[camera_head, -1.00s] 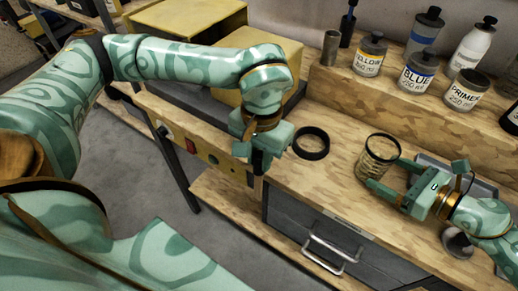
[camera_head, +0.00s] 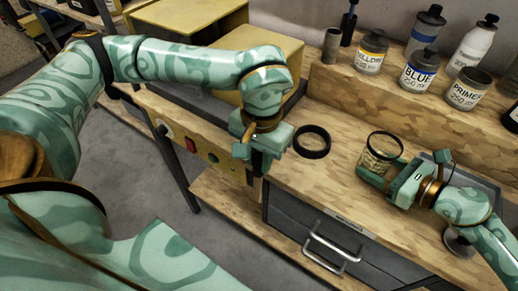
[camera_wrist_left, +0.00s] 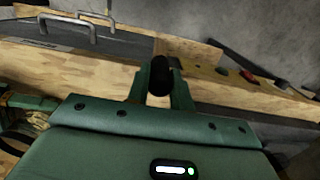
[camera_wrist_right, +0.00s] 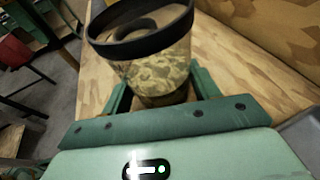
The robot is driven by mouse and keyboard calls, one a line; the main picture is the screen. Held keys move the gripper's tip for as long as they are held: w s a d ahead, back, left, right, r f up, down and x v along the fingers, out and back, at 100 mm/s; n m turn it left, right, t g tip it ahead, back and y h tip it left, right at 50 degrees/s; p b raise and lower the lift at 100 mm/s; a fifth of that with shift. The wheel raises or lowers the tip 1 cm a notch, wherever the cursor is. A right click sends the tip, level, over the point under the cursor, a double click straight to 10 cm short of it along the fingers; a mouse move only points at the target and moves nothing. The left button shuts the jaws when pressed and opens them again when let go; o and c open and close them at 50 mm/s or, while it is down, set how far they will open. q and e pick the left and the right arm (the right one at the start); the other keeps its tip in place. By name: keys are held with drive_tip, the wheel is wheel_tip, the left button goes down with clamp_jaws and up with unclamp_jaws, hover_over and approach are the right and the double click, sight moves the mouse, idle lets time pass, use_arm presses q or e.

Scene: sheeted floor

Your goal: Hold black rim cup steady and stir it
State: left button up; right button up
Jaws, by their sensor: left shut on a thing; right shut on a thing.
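The black-rimmed cup (camera_head: 379,158) has a see-through, patterned-looking wall and stands upright near the bench's front edge. My right gripper (camera_head: 376,172) is shut around the cup, one finger on each side. My left gripper (camera_head: 258,163) is left of the cup, apart from it, at the bench's front edge. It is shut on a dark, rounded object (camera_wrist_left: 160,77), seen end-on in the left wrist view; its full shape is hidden. I see no stirrer in the cup.
A black ring (camera_head: 311,141) lies on the wooden bench between my grippers. Yellow (camera_head: 371,52), blue (camera_head: 418,70) and primer (camera_head: 467,90) containers stand on the raised shelf behind. A grey drawer (camera_head: 310,232) is below the bench top. Yellow boxes (camera_head: 190,22) stand at the back left.

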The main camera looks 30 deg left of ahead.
use_arm(q)
drive_tip(key=d+r+m, duration=0.1)
drive_tip(key=d+r, duration=0.7)
drive_tip(key=w+d+r+n+t+h, duration=0.1)
drive_tip(key=w+d+r+n, duration=0.4)
drive_tip(key=w+r+n, duration=0.4)
drive_tip(key=w+d+r+n+t+h, duration=0.1)
drive_tip(key=w+d+r+n, duration=0.55)
drive_tip(key=n, duration=0.35)
drive_tip(key=s+a+x, duration=0.1)
drive_tip(key=a+x, duration=0.1)
drive_tip(key=x, duration=1.1)
drive_tip(key=shift+s+a+f, duration=0.2)
drive_tip(key=shift+a+f, duration=0.25)
drive_tip(key=shift+f, duration=0.25)
drive_tip(key=shift+w+d, duration=0.1)
drive_tip(key=shift+d, duration=0.1)
